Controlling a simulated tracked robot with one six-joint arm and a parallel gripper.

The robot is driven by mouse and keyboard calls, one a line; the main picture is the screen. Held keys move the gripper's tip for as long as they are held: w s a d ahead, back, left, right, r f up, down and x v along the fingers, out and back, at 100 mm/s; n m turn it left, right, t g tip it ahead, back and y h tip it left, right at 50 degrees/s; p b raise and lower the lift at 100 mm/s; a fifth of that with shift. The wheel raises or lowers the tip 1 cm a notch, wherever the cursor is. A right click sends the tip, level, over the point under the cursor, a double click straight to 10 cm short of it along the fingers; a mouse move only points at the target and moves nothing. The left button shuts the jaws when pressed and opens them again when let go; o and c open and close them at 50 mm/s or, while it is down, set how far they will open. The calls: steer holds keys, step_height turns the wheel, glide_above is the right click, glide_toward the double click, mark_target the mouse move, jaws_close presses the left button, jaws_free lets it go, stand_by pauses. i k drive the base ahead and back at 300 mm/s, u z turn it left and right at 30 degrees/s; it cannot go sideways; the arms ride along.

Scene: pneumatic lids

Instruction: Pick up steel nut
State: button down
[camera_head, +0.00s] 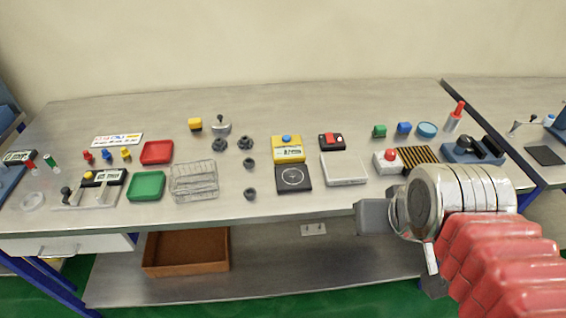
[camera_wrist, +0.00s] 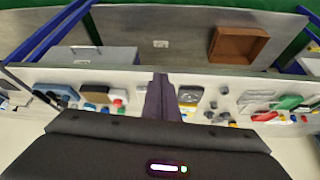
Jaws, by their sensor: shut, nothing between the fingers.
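Several small dark grey knob-like pieces stand near the middle of the bench: one at the back left (camera_head: 219,144), one beside it (camera_head: 245,143), one in the middle (camera_head: 249,163) and one near the front edge (camera_head: 251,194). They are too small for me to tell which is the steel nut. My gripper (camera_head: 372,217) is in front of the bench's front edge, right of these pieces and apart from them. In the wrist view its fingers (camera_wrist: 161,97) are together and empty.
A wire basket (camera_head: 193,181), a green tray (camera_head: 146,186) and a red tray (camera_head: 157,152) are left of the grey pieces. A yellow box (camera_head: 288,149) and a black scale-like pad (camera_head: 293,179) are right. A brown bin (camera_head: 187,252) is on the lower shelf.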

mark_target(249, 164)
steer(key=k, duration=1.3)
steer(key=u, duration=0.25)
steer(key=i, duration=0.65)
steer(key=u, duration=0.85)
steer(key=i, duration=1.05)
steer(key=u, duration=0.3)
